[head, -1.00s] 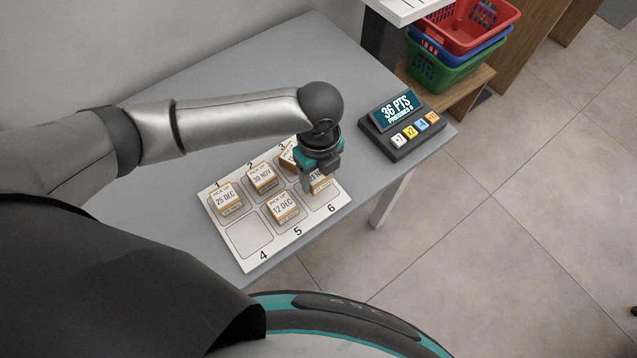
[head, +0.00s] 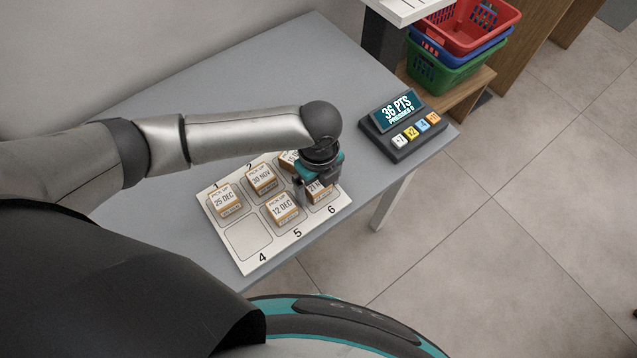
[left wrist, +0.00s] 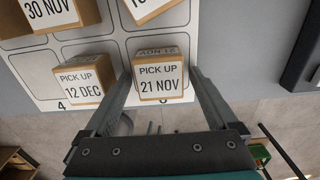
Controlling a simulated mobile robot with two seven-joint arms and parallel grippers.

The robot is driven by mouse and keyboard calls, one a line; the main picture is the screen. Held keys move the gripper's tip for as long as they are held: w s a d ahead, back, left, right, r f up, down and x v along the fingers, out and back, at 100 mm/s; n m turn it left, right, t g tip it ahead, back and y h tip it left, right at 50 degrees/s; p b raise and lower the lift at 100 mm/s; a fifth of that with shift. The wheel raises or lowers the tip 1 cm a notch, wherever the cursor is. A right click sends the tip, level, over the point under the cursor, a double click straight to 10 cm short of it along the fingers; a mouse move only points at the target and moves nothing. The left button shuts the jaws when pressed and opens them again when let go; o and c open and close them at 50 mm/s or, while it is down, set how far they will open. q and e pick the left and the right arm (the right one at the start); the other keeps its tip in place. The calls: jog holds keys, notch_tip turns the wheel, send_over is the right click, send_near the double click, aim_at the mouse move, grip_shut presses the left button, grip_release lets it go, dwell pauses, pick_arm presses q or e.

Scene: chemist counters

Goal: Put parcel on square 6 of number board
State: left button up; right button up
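The number board (head: 243,264) lies on the grey counter with squares numbered 1 to 6. The 21 NOV parcel (head: 322,194), a small brown box with a white label, sits on square 6, partly hidden by my gripper in the head view. My left gripper (head: 315,187) is just above and behind it. In the left wrist view, the fingers (left wrist: 161,84) stand open on either side of the 21 NOV parcel (left wrist: 160,82), with slight gaps at its sides. My right gripper is in neither view.
Parcels stand on square 1 (head: 225,201), square 2 (head: 261,179), square 3 (head: 287,160) and square 5 (head: 281,209). Square 4 is empty. A points device (head: 403,124) with coloured buttons stands at the counter's right. Stacked baskets (head: 450,55) are beyond it.

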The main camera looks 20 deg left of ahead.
aim_at(319, 185)
pick_arm(q)
notch_tip(319, 185, up, 12)
jog(key=p, duration=0.2)
jog(key=shift+r+p, duration=0.2)
jog(key=shift+p, duration=0.1)
dwell(0.5)
